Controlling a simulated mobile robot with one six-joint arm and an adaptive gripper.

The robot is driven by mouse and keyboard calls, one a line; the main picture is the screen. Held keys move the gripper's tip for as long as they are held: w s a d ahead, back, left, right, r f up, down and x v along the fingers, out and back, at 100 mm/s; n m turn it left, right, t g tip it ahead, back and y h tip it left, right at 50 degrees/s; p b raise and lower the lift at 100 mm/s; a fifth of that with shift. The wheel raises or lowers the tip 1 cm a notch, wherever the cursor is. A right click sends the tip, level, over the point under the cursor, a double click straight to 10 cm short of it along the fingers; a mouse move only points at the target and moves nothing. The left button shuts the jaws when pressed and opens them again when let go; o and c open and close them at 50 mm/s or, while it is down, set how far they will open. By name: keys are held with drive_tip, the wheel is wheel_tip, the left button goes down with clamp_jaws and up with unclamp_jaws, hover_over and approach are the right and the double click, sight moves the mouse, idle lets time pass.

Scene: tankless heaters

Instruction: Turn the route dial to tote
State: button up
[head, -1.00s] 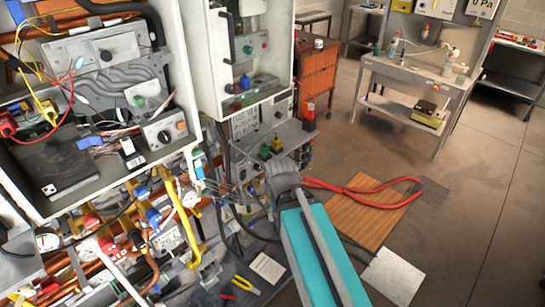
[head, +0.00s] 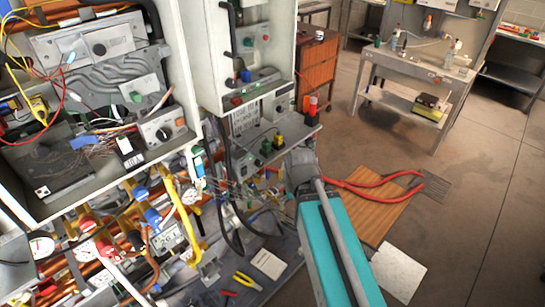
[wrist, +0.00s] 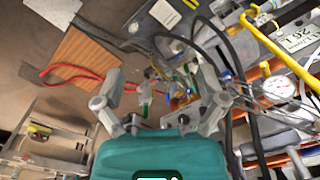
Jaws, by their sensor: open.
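No readable "tote" mark shows, so I cannot tell which knob is the route dial. A black round knob (head: 163,134) sits on a pale plate in the open left cabinet. Another dark knob (head: 100,49) is on a grey panel higher in that cabinet. A small dark dial (head: 280,108) sits on a plate under the middle cabinet. My gripper (wrist: 160,85) is open in the wrist view, its grey fingers spread with nothing held between them. Pipes and small fittings lie beyond it. In the head view my teal arm reaches up from the bottom, right of the cabinets; the fingers are not clear.
Pipes with a yellow handle (head: 180,222) and gauges crowd the lower left. A small shelf (head: 300,130) with bottles juts out beside my arm. Yellow pliers (head: 247,282) lie below. A steel bench (head: 420,75) stands behind. Floor at right is clear.

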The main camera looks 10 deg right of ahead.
drive_tip(key=w+a+f+m+t+y+b, duration=0.1)
drive_tip(key=w+f+m+t+y+b, duration=0.25)
drive_tip(key=w+f+m+b, duration=0.4)
drive_tip(key=w+a+f+m+t+y+b, duration=0.15)
drive_tip(key=w+f+m+y+b, duration=0.3)
drive_tip(key=w+b, duration=0.6)
drive_tip(key=w+d+f+m+t+y+b, duration=0.1)
drive_tip(key=w+d+m+t+b, duration=0.3)
drive_tip(key=b, duration=0.5)
drive_tip(key=w+d+f+m+t+y+b, duration=0.1)
drive_tip(key=w+d+f+m+t+b, duration=0.3)
drive_tip(key=w+d+m+b, duration=0.4)
drive_tip(key=w+m+t, duration=0.1)
drive_tip(key=w+m, duration=0.2)
drive_tip(key=shift+f+b, duration=0.35)
drive_tip(key=shift+w, duration=0.1)
drive_tip(key=x, duration=1.3)
drive_tip(key=shift+w+a+r, duration=0.15)
drive_tip(key=shift+w+r, duration=0.1)
drive_tip(key=shift+w, duration=0.05)
